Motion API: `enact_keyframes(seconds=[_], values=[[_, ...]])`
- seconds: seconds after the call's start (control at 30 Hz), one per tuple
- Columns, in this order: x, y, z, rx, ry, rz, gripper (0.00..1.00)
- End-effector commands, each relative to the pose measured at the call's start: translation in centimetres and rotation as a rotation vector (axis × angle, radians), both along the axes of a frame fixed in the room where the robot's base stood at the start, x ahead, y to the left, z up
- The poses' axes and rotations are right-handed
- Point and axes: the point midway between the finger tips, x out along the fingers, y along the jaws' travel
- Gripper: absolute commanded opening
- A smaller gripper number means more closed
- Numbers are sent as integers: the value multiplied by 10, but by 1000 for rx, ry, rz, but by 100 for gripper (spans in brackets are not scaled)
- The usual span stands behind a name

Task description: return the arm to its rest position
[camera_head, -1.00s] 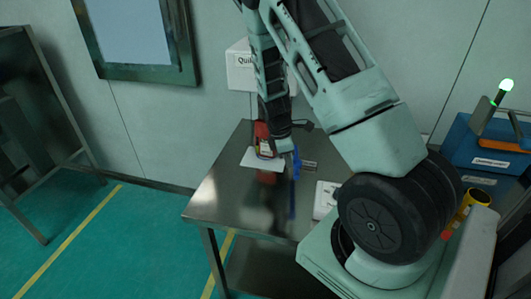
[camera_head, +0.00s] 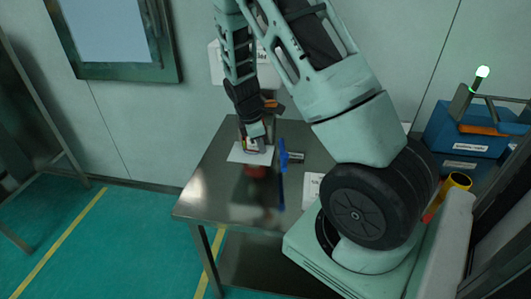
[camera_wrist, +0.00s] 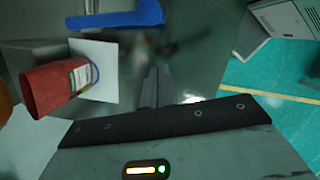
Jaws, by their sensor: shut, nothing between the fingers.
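My gripper (camera_head: 252,131) is above the metal table (camera_head: 200,200) in the head view, its fingers pointing down. In the wrist view my gripper (camera_wrist: 150,86) is shut and empty. A red packet (camera_wrist: 58,86) with a white label is left of the fingers in the wrist view, beside a white card (camera_wrist: 98,70). My arm runs from the column on the right up out of the picture and down to the table.
A blue tool (camera_head: 283,155) is right of my gripper and shows in the wrist view (camera_wrist: 125,17). A small metal cylinder (camera_head: 296,156) is close by. A blue box (camera_head: 465,130) and a yellow-ended cylinder (camera_head: 459,181) are at the right. The table's left part is clear.

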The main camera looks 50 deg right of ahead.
Motion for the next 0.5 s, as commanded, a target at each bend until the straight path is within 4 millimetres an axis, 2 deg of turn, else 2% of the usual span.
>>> enact_keyframes(seconds=[0.1, 0.3, 0.5], values=[[5, 5, 22, -1, -6, 2, 0], [10, 10, 52, 0, -3, 3, 0], [11, 13, 65, 1, 0, 1, 0]])
